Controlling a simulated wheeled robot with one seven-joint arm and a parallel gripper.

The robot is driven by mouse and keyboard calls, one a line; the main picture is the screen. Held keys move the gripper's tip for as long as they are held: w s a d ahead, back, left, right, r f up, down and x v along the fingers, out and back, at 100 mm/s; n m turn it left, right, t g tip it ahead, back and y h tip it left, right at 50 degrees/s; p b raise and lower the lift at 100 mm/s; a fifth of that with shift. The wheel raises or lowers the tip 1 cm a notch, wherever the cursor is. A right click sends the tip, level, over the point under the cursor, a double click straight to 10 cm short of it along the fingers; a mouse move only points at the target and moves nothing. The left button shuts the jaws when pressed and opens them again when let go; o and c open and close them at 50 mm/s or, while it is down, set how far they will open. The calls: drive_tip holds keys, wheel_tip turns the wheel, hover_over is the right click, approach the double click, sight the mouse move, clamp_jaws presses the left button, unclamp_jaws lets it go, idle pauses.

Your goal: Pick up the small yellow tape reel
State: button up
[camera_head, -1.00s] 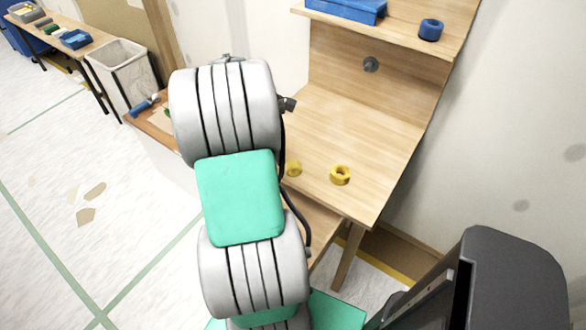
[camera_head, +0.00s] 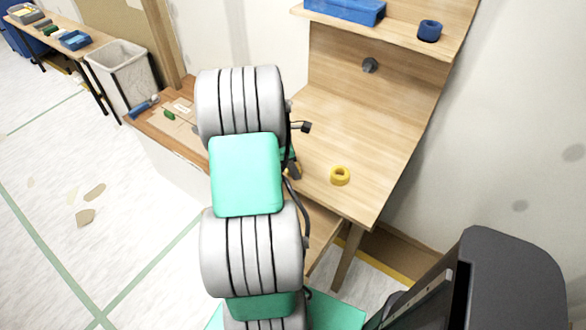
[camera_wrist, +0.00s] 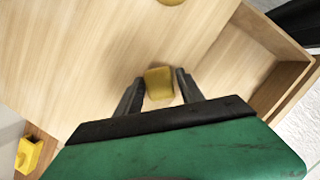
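A small yellow tape reel (camera_wrist: 159,83) shows in the wrist view on the wooden desk, between the tips of my gripper's (camera_wrist: 160,80) two dark fingers. The fingers are apart, with a narrow gap on each side of the reel; I cannot tell how high they are above the desk. In the head view my gripper (camera_head: 294,168) is partly visible beside my arm, and hides most or all of this reel. A second yellow reel (camera_head: 340,176) lies on the desk to the right; its edge shows at the top of the wrist view (camera_wrist: 172,2).
The wooden desk (camera_head: 375,140) is mostly clear. A shelf above holds a blue tray (camera_head: 345,10) and a blue reel (camera_head: 430,30). A yellow object (camera_wrist: 29,154) sits at the wrist view's lower left. A bin (camera_head: 122,75) stands at the left.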

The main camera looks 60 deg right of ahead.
clamp_jaws()
idle(0.4)
